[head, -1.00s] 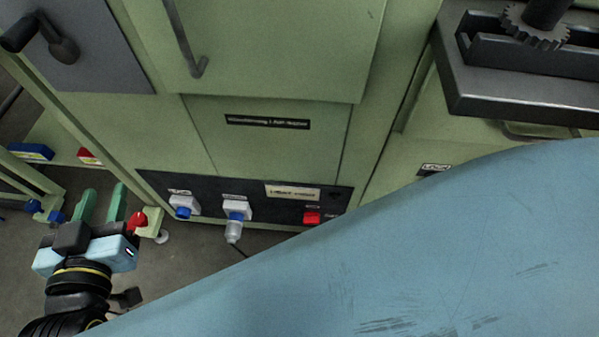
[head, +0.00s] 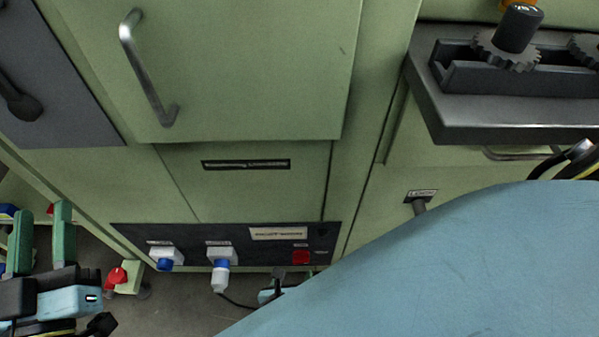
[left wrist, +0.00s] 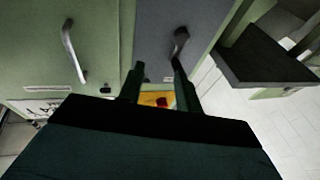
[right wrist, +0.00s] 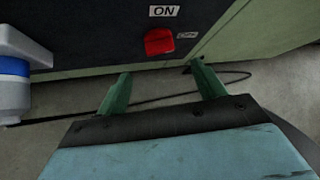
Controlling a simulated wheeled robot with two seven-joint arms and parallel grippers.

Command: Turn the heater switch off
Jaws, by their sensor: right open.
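The red switch (head: 301,257) sits at the right end of the black panel (head: 193,245), low on the green cabinet. In the right wrist view the switch (right wrist: 159,41) has an ON label above it and a small label, probably OFF, to its right. I cannot tell its setting. My right gripper (right wrist: 162,80) is open and empty just below the switch, apart from it. In the head view my right arm hides most of this gripper. My left gripper (head: 41,235) is open and empty at the far left; its fingers also show apart in the left wrist view (left wrist: 159,85).
A blue-and-white plug (head: 220,272) with a dark cable and a blue-and-white socket (head: 165,258) are on the same panel. A red knob (head: 117,277) is near my left gripper. A grey ledge with gears (head: 505,105) juts out at upper right. Grey floor lies below the panel.

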